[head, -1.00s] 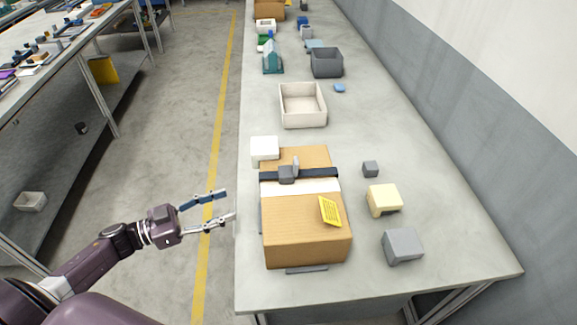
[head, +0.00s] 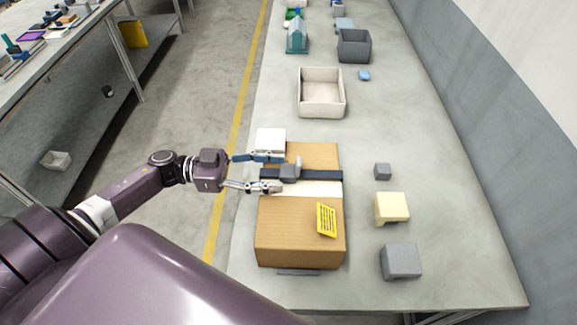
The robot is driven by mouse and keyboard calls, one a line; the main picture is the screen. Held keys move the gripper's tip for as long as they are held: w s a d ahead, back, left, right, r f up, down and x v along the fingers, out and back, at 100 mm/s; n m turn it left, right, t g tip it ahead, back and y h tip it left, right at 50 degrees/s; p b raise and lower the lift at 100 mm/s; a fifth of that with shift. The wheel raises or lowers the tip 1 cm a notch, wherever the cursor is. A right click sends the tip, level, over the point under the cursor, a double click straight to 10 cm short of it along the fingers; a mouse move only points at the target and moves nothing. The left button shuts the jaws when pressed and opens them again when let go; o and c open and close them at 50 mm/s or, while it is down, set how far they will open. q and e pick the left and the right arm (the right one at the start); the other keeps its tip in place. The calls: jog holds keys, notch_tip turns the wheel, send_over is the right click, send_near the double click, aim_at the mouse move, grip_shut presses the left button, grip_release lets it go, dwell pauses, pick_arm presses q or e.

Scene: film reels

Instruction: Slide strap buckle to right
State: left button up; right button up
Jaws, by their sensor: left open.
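A cardboard box (head: 290,232) lies on the table with a dark strap (head: 322,175) across its far part, over a white band. The grey strap buckle (head: 290,171) sits on the strap, left of its middle, with a small upright tab. My left gripper (head: 280,172) is open and comes in from the left at the box's left edge. Its fingers point right, one on the far side and one on the near side of the strap, with the tips close to the buckle. I cannot tell whether they touch it. My right gripper is not in view.
A white block (head: 271,141) stands just behind the box's left corner. A small grey cube (head: 382,171), a cream block (head: 392,208) and a grey block (head: 401,261) stand to the right. A beige tray (head: 322,112) lies farther back.

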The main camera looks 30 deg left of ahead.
aim_at(280, 171)
pick_arm(q)
jog(key=x, duration=0.3)
jog(key=shift+w+d+p, duration=0.2)
jog(key=shift+w+p, duration=0.1)
jog(key=shift+p, duration=0.1)
jog(key=shift+d, duration=0.15)
grip_shut()
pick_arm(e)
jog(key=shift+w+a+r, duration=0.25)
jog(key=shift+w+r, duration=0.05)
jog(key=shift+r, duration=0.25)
